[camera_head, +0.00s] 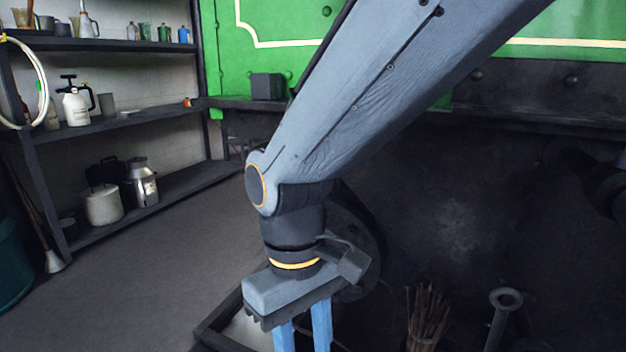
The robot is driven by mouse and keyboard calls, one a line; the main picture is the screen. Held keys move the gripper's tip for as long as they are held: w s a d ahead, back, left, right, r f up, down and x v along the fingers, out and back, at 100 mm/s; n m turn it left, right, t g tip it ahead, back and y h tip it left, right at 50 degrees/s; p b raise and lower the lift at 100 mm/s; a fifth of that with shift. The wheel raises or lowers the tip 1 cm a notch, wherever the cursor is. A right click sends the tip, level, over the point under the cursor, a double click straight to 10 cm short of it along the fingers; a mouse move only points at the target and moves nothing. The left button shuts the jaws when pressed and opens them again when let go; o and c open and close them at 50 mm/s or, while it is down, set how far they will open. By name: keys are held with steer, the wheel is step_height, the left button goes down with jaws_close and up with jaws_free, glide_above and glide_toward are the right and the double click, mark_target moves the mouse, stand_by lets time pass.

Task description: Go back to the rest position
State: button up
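My arm comes down from the top right, and my gripper (303,340) hangs from its end, pointing downward at the lower middle of the head view. Its two blue fingers stand apart with a gap between them. Their tips run past the bottom edge of the picture, so what is at the tips is hidden. I cannot tell whether anything is between them.
A dark-edged tray or box (215,335) lies below my gripper. A bundle of thin sticks (428,315) and a grey ring-ended post (505,300) stand to the right. Shelves (125,120) line the left. Open floor (160,280) lies between.

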steer(key=s+r+m+t+y, duration=0.1)
steer(key=s+r+t+y, duration=0.1)
steer(key=s+y, duration=0.15)
steer(key=d+r+m+h+p, duration=0.1)
steer(key=d+r+m+p, duration=0.1)
steer(key=d+r+p, duration=0.4)
steer(key=d+r+m+p, duration=0.2)
steer(key=d+r+p, duration=0.5)
steer(key=r+p, duration=0.6)
steer(key=d+r+m+h+p, duration=0.1)
steer(key=d+r+m+p, duration=0.2)
steer(key=p, duration=1.5)
steer(key=d+r, duration=0.4)
steer(key=r, duration=0.2)
steer(key=shift+s+r+h+p, duration=0.25)
steer(key=shift+s+h+p, duration=0.1)
steer(key=shift+p, duration=0.05)
steer(key=shift+d, duration=0.1)
steer(key=shift+r, duration=0.15)
steer(key=shift+c, duration=0.5)
